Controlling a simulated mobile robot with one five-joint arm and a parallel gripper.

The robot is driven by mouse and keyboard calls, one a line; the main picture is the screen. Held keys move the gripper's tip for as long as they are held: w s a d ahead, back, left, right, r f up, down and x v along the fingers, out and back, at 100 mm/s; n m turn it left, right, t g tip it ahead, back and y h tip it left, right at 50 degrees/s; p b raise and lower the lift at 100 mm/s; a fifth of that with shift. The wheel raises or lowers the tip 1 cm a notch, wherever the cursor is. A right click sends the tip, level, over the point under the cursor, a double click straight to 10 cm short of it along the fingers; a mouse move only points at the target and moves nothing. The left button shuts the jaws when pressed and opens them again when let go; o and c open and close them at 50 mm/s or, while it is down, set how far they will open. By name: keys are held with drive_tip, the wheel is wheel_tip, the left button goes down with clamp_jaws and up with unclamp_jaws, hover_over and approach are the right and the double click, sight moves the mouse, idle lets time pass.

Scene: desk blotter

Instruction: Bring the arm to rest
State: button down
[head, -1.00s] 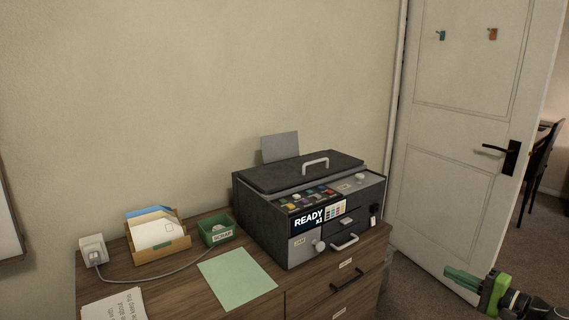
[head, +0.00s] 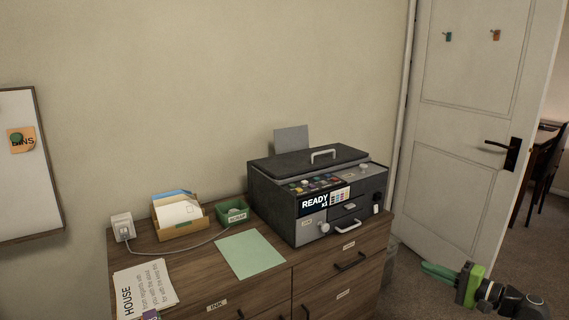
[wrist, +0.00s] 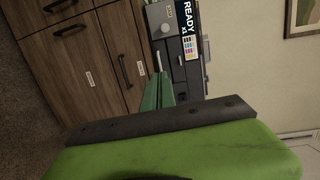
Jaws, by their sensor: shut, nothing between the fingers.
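My gripper (head: 439,272) is at the lower right of the head view, in front of the door and to the right of the cabinet. Its green fingers point left and lie together, shut with nothing between them. In the wrist view the closed fingers (wrist: 158,92) point towards the cabinet and printer, clear of both. My arm's green and black parts run off towards the lower right corner of the head view.
A dark printer (head: 318,195) reading READY stands on a wooden cabinet (head: 210,285). A green blotter sheet (head: 250,254), a letter tray (head: 180,227), a green scrap box (head: 232,212) and a printed page (head: 145,287) lie beside it. The white door (head: 450,150) stands behind my gripper.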

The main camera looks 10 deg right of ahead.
drive_tip(key=w+a+f+n+g+y, duration=0.1)
drive_tip(key=w+a+f+n+g, duration=0.15)
drive_tip(key=a, duration=0.75)
drive_tip(key=w+a+f+n+g, duration=0.2)
drive_tip(key=a+f+g, duration=0.1)
drive_tip(key=a, duration=0.7)
drive_tip(key=w+a+f+n+g+y, duration=0.1)
drive_tip(key=w+a+f+n+g, duration=0.15)
drive_tip(key=a, duration=0.85)
drive_tip(key=s+a+f+n+g+h, duration=0.4)
drive_tip(key=s+a+f+g+h, duration=0.35)
drive_tip(key=f, duration=0.45)
drive_tip(key=d+t+h+p, duration=0.2)
drive_tip(key=d+h, duration=0.3)
drive_tip(key=d, duration=0.2)
wheel_tip(320, 180, up, 29)
drive_tip(key=p, duration=2.8)
drive_tip(key=shift+s+y+p, duration=0.3)
drive_tip(key=shift+y+p, duration=0.05)
drive_tip(key=shift+p, duration=0.05)
drive_tip(key=shift+g, duration=0.25)
